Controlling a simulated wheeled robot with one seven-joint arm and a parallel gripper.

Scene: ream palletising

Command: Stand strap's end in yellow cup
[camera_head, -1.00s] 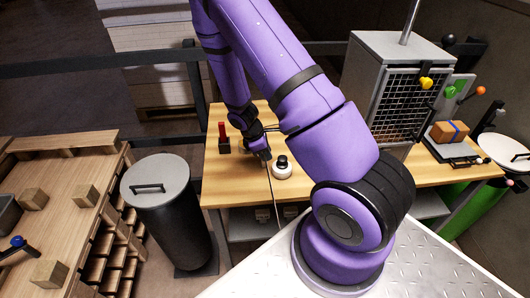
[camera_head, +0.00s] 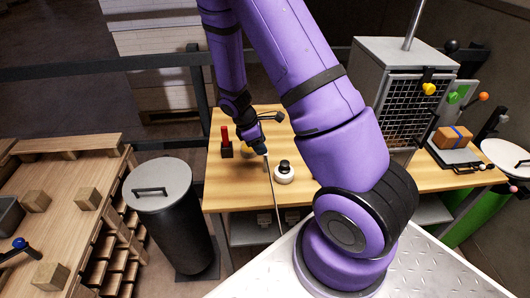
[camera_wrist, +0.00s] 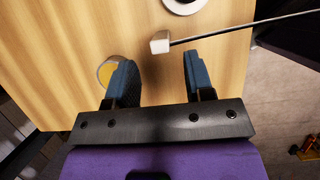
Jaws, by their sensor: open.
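In the wrist view the strap (camera_wrist: 245,26) ends in a pale block (camera_wrist: 160,42). My gripper (camera_wrist: 155,58) is open, with two blue fingers. The block lies just beyond the fingertips in the picture, with nothing held between them; I cannot tell the depth gap. The yellow cup (camera_wrist: 105,72) is beside the left finger, partly hidden by it. The cup (camera_head: 247,154) also shows beside my gripper (camera_head: 261,149) in the head view, mostly covered.
A white round object with a black knob (camera_head: 284,173) stands right of the strap on the wooden table (camera_head: 228,190). A red upright piece in a dark block (camera_head: 225,142) stands left. A grey mesh-front cabinet (camera_head: 405,85) is at right. A lidded bin (camera_head: 160,187) stands left of the table.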

